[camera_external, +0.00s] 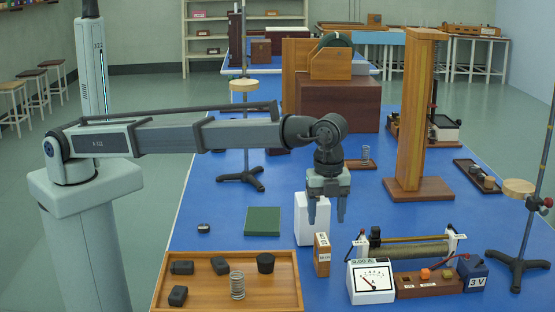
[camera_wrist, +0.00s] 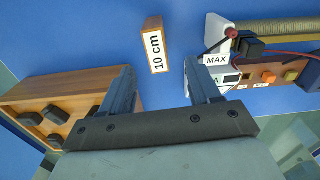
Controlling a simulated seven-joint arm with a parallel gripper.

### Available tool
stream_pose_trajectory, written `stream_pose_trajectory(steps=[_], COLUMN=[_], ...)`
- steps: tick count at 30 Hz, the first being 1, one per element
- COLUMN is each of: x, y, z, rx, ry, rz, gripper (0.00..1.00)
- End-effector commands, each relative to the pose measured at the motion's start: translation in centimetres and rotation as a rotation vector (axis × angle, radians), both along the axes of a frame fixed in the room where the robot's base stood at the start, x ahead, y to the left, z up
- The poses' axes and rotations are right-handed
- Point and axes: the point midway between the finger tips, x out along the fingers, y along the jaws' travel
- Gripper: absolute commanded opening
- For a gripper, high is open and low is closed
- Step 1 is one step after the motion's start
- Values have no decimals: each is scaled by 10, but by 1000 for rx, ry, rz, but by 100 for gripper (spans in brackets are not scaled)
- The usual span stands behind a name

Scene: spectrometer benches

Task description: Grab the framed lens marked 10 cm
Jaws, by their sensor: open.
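The framed lens marked 10 cm shows in the wrist view (camera_wrist: 155,45) as a narrow wooden piece with a white label reading "10 cm". In the external view the small upright wooden piece with a white label (camera_external: 322,256) on the blue table appears to be the same item, but its label is too small to read there. No glass is visible. My gripper (camera_external: 326,212) points down above it, open and empty. In the wrist view the gripper (camera_wrist: 160,70) has the piece ahead of and between its fingertips, apart from both.
A wooden tray (camera_external: 205,303) with dark weights and a spring stands to the left. A white block (camera_external: 303,222) stands just behind the labelled piece. A white meter (camera_external: 371,284) and a rheostat (camera_external: 415,251) stand close on the right. A green mat (camera_external: 262,221) lies left.

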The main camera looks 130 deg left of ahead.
Motion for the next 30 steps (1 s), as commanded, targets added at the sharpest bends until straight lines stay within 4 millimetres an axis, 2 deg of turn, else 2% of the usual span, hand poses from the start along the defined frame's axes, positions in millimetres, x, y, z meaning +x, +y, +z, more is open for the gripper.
stream_pose_trajectory(steps=[1, 7, 16, 25, 30], x=[-1, -1, -1, -4, -4], y=[0, -1, -2, -5, -5], z=[-11, -43, -59, -97, -104], rx=[0, 1, 1, 1, 2], ry=[1, 1, -1, 0, -1], rz=[0, 0, 0, 0, 0], gripper=[62, 62, 62, 62, 62])
